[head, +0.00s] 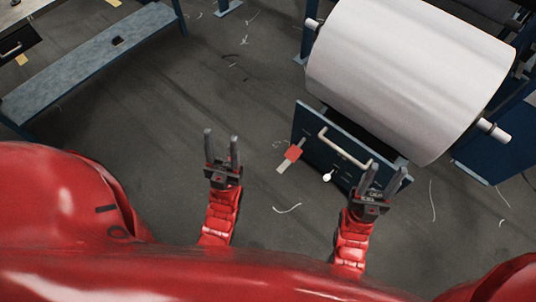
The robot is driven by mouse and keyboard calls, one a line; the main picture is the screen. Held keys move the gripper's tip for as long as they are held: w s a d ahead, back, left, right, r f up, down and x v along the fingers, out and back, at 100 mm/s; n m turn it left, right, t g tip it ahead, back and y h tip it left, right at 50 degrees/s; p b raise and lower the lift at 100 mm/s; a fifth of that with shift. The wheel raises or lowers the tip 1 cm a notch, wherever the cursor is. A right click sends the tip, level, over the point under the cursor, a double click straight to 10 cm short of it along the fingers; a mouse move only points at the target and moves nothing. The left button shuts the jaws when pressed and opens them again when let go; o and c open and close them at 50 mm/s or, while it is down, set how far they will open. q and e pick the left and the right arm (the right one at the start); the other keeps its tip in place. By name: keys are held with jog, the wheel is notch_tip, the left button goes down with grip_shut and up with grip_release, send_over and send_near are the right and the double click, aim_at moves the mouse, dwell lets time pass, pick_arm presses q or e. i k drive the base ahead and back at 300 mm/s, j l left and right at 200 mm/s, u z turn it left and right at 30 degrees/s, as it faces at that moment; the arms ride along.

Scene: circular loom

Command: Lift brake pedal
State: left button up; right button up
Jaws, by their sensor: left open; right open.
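My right gripper (388,167) is open and empty, to the right of the pedal, in front of the panel's right part in the picture. Whether it touches the panel cannot be told.
A large white roll (405,70) sits above the panel. A pale handle (342,150) and a small white knob (327,177) are on the panel. A blue-grey bench (90,65) stands at upper left. Grey floor with scattered threads lies between.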

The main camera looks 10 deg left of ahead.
aim_at(294, 152)
jog(key=j+z, duration=0.15)
jog(key=z, duration=0.75)
jog(key=i+j+z, duration=0.1)
jog(key=j+z, duration=0.4)
jog(key=j, duration=0.25)
jog(key=j+z, duration=0.45)
jog(key=j, duration=0.75)
jog(key=k+j+z, duration=0.1)
jog(key=j, duration=0.4)
jog(key=k+j, duration=0.15)
jog(key=j, duration=0.35)
jog(key=k+j+z, duration=0.1)
jog(key=j, duration=0.4)
jog(key=k+j, duration=0.1)
jog(key=j, duration=0.35)
jog(key=k+j+z, duration=0.1)
jog(key=j, duration=0.4)
